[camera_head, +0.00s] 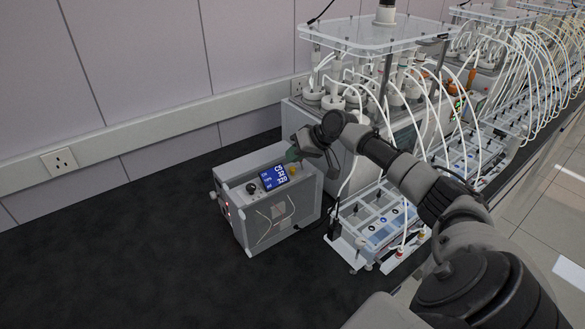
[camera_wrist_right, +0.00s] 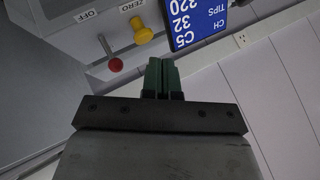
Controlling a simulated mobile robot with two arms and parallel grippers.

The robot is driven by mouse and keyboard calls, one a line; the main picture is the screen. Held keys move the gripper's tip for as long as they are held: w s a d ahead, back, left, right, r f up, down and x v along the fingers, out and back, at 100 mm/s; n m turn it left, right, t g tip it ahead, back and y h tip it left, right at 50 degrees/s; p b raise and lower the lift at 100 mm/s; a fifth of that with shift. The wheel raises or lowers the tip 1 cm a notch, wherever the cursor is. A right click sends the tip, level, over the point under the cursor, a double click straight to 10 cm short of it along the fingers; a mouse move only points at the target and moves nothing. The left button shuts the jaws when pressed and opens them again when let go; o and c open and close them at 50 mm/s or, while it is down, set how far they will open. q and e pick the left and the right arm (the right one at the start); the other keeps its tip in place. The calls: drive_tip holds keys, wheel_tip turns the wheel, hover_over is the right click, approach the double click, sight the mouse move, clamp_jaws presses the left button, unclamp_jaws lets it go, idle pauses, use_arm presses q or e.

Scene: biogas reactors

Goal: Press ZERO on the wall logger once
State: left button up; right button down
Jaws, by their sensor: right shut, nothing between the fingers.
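The logger (camera_head: 240,222) is a grey box on the dark bench, with a lit blue display (camera_head: 274,177). In the right wrist view the display (camera_wrist_right: 190,22) reads CH, TIPS, C5, 32, 320. A yellow knob-like button (camera_wrist_right: 144,35) sits beside the ZERO label (camera_wrist_right: 131,6). A red-tipped switch (camera_wrist_right: 116,65) sits by the OFF label (camera_wrist_right: 84,15). My right gripper (camera_head: 292,154) is at the logger's back right corner. Its green fingers (camera_wrist_right: 162,66) are shut and empty, close to the yellow button in the picture; I see no contact. My left gripper is out of view.
A reactor rig (camera_head: 365,98) with white tubes stands to the right of the logger. A tray-like unit with blue parts (camera_head: 372,225) stands in front of it. The dark bench (camera_head: 110,260) is clear on the left. A wall socket (camera_head: 60,162) is on the rail behind.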

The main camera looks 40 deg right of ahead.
idle(0.7)
drive_tip(key=shift+f, duration=0.4)
drive_tip(key=shift+f+b, duration=0.5)
drive_tip(key=shift+f, duration=0.4)
idle(0.8)
drive_tip(key=shift+r, duration=0.15)
drive_tip(key=shift+r+p, duration=1.05)
drive_tip(key=shift+r, duration=0.1)
drive_tip(key=shift+r, duration=0.1)
wheel_tip(320, 180, up, 5)
drive_tip(key=p, duration=0.4)
